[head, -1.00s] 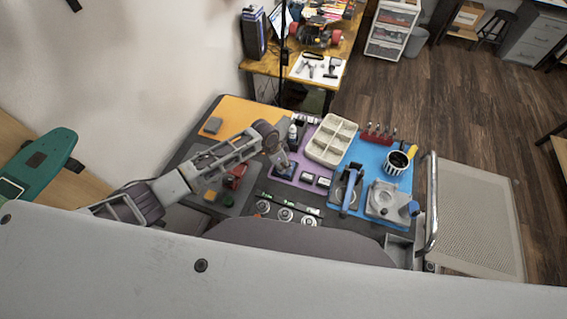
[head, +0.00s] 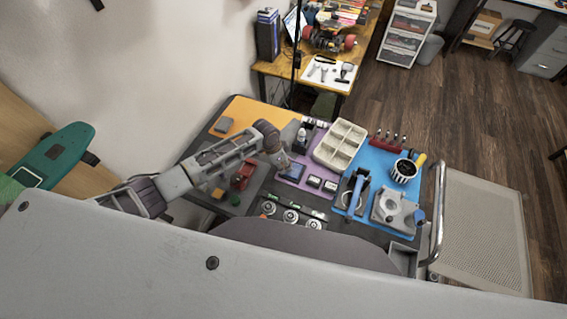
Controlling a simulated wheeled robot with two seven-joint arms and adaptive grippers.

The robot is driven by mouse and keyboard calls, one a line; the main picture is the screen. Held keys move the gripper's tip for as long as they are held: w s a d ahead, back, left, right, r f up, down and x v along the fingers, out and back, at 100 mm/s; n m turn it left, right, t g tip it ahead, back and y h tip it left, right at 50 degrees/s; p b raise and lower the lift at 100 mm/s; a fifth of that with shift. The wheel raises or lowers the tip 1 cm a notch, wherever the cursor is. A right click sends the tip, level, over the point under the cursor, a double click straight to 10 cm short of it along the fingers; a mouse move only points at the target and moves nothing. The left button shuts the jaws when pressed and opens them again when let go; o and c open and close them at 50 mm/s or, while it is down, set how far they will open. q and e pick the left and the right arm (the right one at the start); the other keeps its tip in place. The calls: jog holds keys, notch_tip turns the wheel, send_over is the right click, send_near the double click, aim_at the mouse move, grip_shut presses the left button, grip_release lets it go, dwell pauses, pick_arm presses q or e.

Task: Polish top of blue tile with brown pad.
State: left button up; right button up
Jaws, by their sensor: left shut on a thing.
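The blue tile (head: 293,173) lies on the purple mat in the middle of the bench in the head view. My left gripper (head: 283,163) reaches in from the left, pointing down, with its fingertips at the tile's upper left edge. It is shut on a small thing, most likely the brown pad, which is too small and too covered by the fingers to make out. I cannot tell whether the held thing touches the tile. My right gripper is not in view.
A cream compartment tray (head: 340,144) stands right of the tile. A small bottle (head: 301,138) stands close behind my gripper. A red block (head: 242,177) is left, under my arm. Round parts (head: 290,216) lie in front. The blue mat (head: 376,160) holds tools and a striped cup (head: 404,171).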

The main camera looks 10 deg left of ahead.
aim_at(297, 169)
pick_arm(q)
jog(key=shift+w, duration=0.15)
jog(key=shift+w, duration=0.25)
jog(key=shift+d+r, duration=0.1)
jog(key=shift+d, duration=0.05)
jog(key=shift+s+d+p, duration=0.2)
jog(key=shift+d+p, duration=0.05)
jog(key=shift+d, duration=0.6)
jog(key=shift+s+d+p, duration=0.2)
jog(key=shift+d, duration=0.65)
jog(key=shift+d, duration=0.15)
jog(key=shift+s+d, duration=0.15)
jog(key=shift+d, duration=0.25)
jog(key=shift+s+d+p, duration=0.2)
jog(key=shift+d+p, duration=0.2)
jog(key=shift+d, duration=0.85)
